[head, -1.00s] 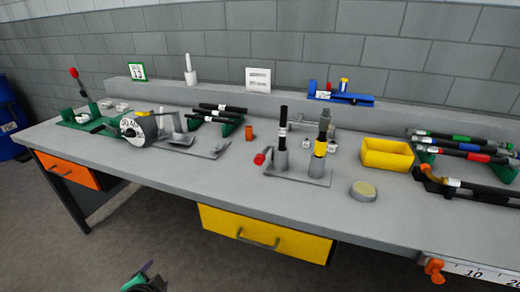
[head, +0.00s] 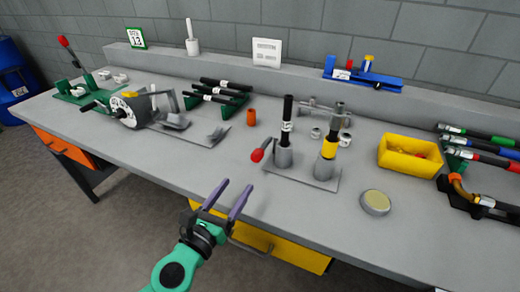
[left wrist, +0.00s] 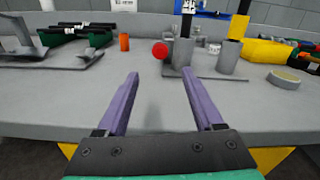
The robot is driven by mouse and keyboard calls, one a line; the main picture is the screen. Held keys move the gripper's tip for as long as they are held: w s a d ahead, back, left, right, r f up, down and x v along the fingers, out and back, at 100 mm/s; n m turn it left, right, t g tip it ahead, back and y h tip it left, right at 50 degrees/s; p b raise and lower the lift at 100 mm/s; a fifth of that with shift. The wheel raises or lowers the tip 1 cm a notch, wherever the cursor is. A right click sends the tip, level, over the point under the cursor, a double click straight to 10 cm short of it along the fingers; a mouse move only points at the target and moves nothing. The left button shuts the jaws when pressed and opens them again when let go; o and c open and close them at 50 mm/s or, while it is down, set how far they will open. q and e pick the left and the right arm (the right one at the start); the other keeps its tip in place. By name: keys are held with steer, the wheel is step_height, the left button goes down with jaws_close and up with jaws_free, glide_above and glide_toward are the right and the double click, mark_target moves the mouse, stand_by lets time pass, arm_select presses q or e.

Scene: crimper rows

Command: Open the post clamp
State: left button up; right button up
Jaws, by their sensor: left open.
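The post clamp is a grey base plate (head: 310,184) with two upright posts on the bench. The left post (head: 285,140) is black with a white label in a grey socket, and a red-knobbed lever (head: 258,155) sticks out at its left. The right post (head: 329,146) has a yellow band. In the left wrist view, the red knob (left wrist: 160,51) lies beyond and between the open fingers (left wrist: 160,90). My right gripper is out of view.
A yellow bin (head: 408,165) and a round tin (head: 375,202) stand right of the clamp. An orange cylinder (head: 251,118) and a green rack of dark hoses (head: 214,103) are to the left. The bench top in front of the clamp is clear.

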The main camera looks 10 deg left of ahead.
mark_target(254, 161)
arm_select(q)
steer(key=p+x, duration=0.2)
steer(key=x, duration=1)
steer(key=shift+w, duration=0.1)
steer(key=shift+w+d, duration=0.2)
steer(key=shift+w, duration=0.2)
jaws_close()
stand_by(0.4)
